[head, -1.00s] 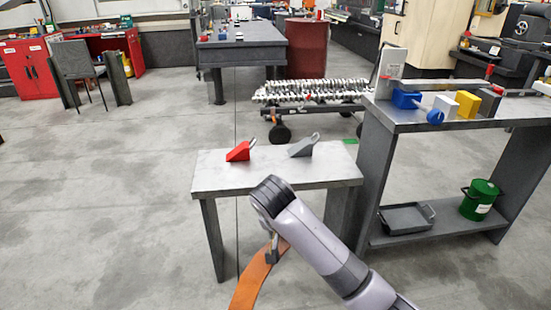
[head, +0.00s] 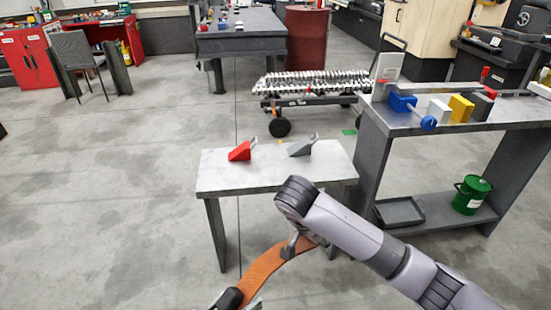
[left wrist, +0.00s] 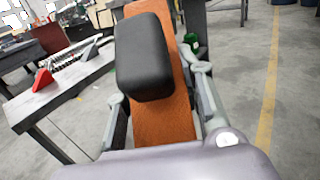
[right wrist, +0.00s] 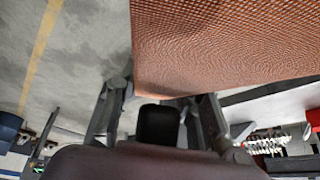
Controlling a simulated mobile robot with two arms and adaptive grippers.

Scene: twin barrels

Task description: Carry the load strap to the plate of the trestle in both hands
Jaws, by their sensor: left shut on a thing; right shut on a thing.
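The load strap (head: 262,268) is an orange-brown band, held between my two grippers in front of the trestle. It also shows in the left wrist view (left wrist: 165,122) and the right wrist view (right wrist: 225,45). My right gripper (head: 298,243) is shut on the other end, close to the trestle's front edge.
A red wedge (head: 240,151) and a grey wedge (head: 303,146) sit on the plate's back part; its front left is bare. A taller workbench (head: 400,121) with blocks on top stands to the right. A wheeled cart (head: 310,102) stands behind.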

